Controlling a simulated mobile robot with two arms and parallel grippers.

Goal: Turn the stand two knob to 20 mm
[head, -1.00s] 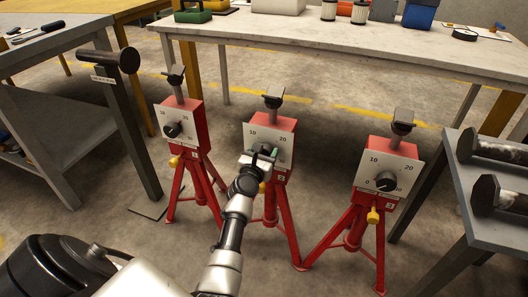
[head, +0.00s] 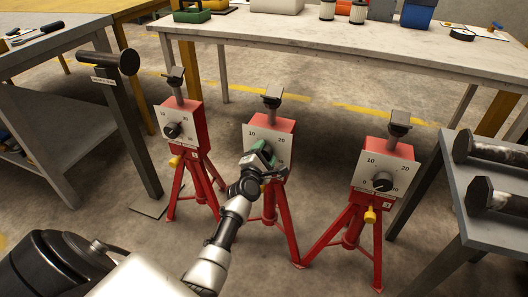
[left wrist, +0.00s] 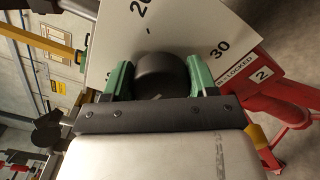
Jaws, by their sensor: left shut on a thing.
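Stand two (head: 284,133) is the middle red tripod, with a white dial plate (head: 252,128) marked 10 and 20. I cannot tell where the knob points. My right gripper is not in view.
Two similar red stands flank it, one at left (head: 188,128) and one at right (head: 386,160). A long pale table (head: 330,45) stands behind. A grey bench (head: 490,230) with dark-ended cylinders is at right, and a grey shelf table (head: 60,120) at left.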

